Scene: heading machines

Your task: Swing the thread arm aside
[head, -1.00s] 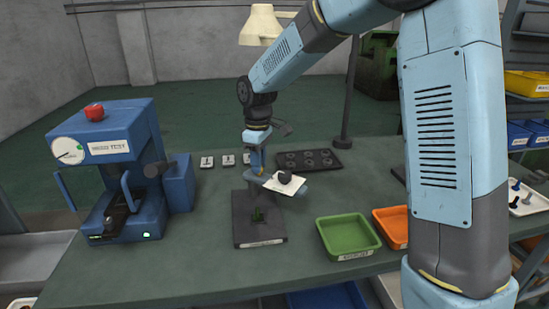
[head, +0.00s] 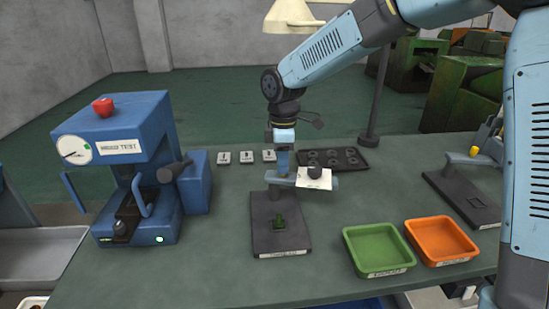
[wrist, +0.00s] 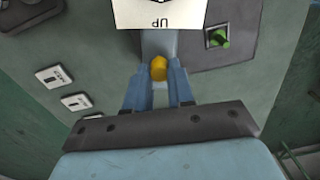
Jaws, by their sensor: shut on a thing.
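The thread arm (head: 287,182) is a blue-grey bar lying across the far end of a dark base plate (head: 265,232) that has a label on its front edge. In the wrist view the card (wrist: 158,12) reads "UP". My gripper (head: 283,172) points down at the bar's left end. In the wrist view my gripper (wrist: 159,80) is shut on a yellow knob (wrist: 158,67) at the end of the bar.
A blue press (head: 125,170) with a gauge stands left. Small white tags (head: 246,157) and a dark tray with round hollows (head: 335,160) lie behind. Green (head: 378,250) and orange (head: 440,240) trays stand front right. Another dark fixture (head: 460,195) is far right.

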